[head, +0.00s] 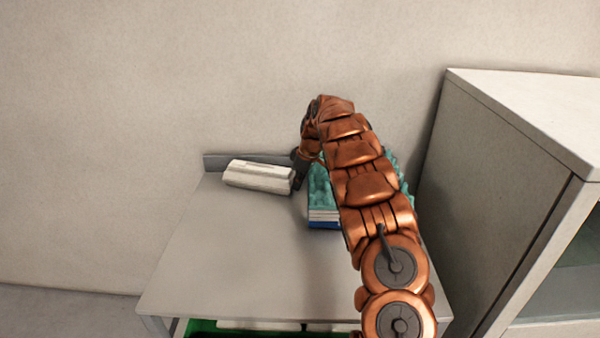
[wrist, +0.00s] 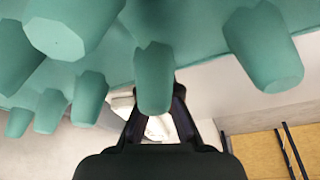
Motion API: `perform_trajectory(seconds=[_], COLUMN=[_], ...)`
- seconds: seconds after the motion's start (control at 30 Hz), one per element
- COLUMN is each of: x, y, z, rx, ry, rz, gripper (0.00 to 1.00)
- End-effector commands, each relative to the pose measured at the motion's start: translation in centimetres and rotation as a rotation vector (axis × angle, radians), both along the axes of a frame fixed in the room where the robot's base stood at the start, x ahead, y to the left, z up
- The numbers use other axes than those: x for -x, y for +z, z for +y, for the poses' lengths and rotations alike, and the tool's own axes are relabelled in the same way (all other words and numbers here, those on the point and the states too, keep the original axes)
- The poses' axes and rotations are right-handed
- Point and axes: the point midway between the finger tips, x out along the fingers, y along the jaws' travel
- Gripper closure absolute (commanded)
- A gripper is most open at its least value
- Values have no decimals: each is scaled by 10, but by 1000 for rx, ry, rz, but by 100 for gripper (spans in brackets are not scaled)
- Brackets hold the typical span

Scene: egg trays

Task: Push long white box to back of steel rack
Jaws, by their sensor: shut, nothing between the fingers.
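The long white box (head: 258,176) lies on the top of the steel rack (head: 230,255), near the raised back edge and left of centre. My gripper (head: 298,170) is shut and empty at the right end of the box. I cannot tell whether its fingers touch the box. In the wrist view my gripper (wrist: 160,108) points toward a pale shape that is probably the box (wrist: 160,128), largely hidden by the fingers and a teal peg.
Teal egg trays (head: 322,195) sit right of the box, partly behind my arm; their pegs (wrist: 155,78) hang close above my gripper in the wrist view. A grey cabinet (head: 490,180) stands on the right. The rack's front left is clear. A green crate (head: 200,326) shows below.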

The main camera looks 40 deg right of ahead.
Motion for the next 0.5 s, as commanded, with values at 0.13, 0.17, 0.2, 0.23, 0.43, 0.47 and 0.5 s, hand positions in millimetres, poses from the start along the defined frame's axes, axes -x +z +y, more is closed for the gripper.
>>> perform_trajectory(seconds=[0.13, 0.17, 0.2, 0.23, 0.43, 0.47, 0.5], x=[-4, -5, -6, -7, -10, -10, -11], y=[-20, -24, -28, -31, -41, -41, -41], z=[3, 4, 4, 4, 6, 6, 6], rx=[-3, -3, -3, -3, -1, -1, -1], ry=[0, 0, -1, -1, -2, -2, -2], rz=[5, 5, 4, 3, 1, 1, 1], gripper=[100, 100, 100, 100, 100, 100, 100])
